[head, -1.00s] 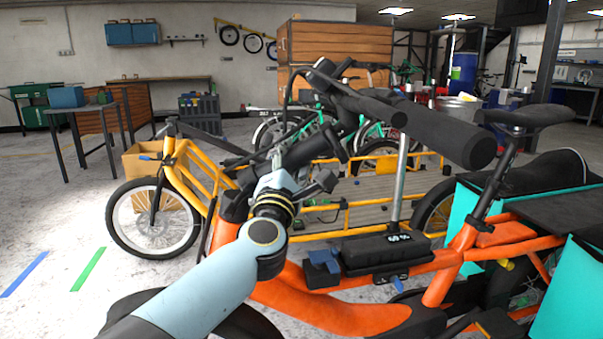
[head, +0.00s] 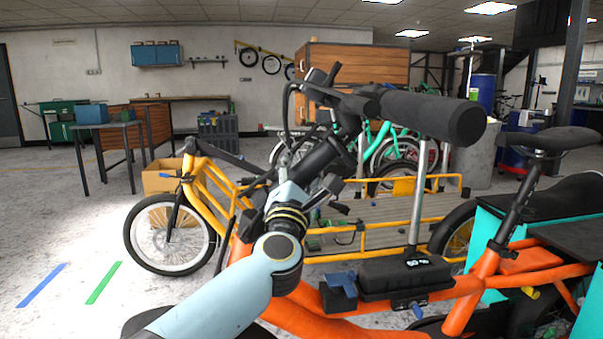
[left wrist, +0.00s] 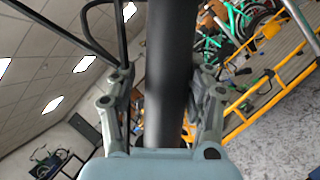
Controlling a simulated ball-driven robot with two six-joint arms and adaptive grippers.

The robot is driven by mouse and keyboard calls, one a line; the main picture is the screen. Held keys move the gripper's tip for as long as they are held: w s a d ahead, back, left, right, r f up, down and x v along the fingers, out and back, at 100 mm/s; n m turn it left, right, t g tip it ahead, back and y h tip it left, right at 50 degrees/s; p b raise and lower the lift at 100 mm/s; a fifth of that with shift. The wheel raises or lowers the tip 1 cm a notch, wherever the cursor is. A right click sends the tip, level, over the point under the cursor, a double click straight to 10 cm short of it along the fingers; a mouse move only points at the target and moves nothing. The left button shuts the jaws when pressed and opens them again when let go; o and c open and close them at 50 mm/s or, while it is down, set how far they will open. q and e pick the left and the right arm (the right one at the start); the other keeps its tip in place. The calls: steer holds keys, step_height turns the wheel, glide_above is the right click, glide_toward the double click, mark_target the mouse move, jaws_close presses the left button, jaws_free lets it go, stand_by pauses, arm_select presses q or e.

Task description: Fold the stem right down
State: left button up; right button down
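The black stem (head: 331,149) of the orange cargo bike rises tilted from the bike's front, up and to the right in the head view. It carries the handlebar, whose thick black grip (head: 440,116) points toward me. My left gripper (head: 288,178) is at the lower part of the stem. In the left wrist view the stem (left wrist: 170,60) passes between the two fingers of my left gripper (left wrist: 164,85), which appear closed on it, though pad contact is partly hidden. The stem's lower end and hinge are mostly hidden behind my arm. My right gripper is out of view.
The orange frame (head: 470,292) with a black box (head: 405,277) lies right of my arm, the saddle (head: 555,141) farther right. A yellow cargo bike (head: 205,185) stands close behind. A workbench (head: 113,125) is far left.

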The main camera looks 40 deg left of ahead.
arm_select(q)
steer(key=shift+o, duration=1.2)
steer(key=shift+f, duration=0.1)
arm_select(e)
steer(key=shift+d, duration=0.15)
arm_select(q)
steer(key=shift+w+d, duration=0.1)
steer(key=shift+f, duration=0.1)
steer(key=shift+s+d+f, duration=0.2)
steer(key=shift+s, duration=0.15)
steer(key=v, duration=1.1)
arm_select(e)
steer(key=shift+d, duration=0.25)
arm_select(q)
steer(key=shift+s, duration=0.1)
